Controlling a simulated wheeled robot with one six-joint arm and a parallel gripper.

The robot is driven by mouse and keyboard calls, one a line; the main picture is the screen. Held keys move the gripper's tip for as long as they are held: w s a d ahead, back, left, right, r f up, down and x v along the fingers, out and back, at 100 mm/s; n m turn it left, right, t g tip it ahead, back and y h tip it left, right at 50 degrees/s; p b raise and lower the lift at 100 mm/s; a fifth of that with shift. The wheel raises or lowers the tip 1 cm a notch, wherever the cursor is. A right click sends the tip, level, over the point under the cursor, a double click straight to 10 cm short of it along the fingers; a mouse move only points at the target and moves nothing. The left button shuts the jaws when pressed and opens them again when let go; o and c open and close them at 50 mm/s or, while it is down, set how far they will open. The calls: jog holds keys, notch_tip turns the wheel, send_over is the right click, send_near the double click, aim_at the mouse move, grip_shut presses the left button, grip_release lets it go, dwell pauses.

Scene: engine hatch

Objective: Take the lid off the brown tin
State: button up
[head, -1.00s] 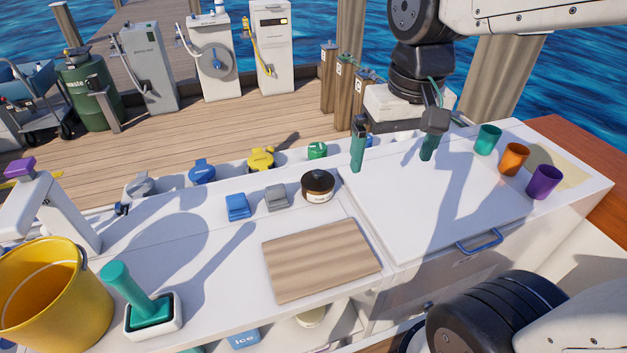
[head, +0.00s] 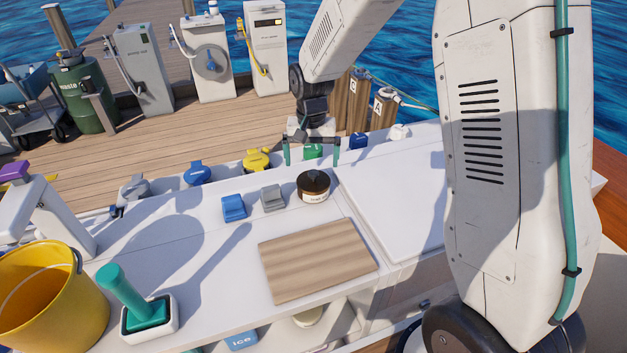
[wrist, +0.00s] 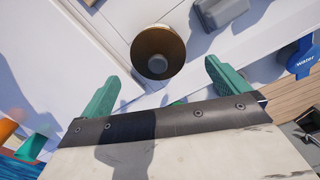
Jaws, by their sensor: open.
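The brown tin (head: 313,194) stands upright on the white counter, right of the grey block. Its dark brown lid (head: 314,181) sits on top, with a round knob in the middle. The lid also shows from above in the wrist view (wrist: 157,52), beyond my fingertips and between their lines. My gripper (head: 312,152) is open and empty, with teal fingers spread wide. It is behind and above the tin in the head view, apart from it. In the wrist view my gripper (wrist: 163,75) touches nothing.
A blue block (head: 233,208) and a grey block (head: 273,198) stand left of the tin. A wooden board (head: 317,260) lies in front. Coloured filler caps, including a yellow one (head: 257,160), line the ledge behind. A yellow bucket (head: 50,295) stands at far left. My arm hides the counter's right side.

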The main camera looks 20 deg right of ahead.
aim_at(313, 172)
jog(key=f, duration=0.6)
jog(key=shift+w+d, duration=0.2)
jog(key=shift+d, duration=0.15)
jog(key=c, duration=0.8)
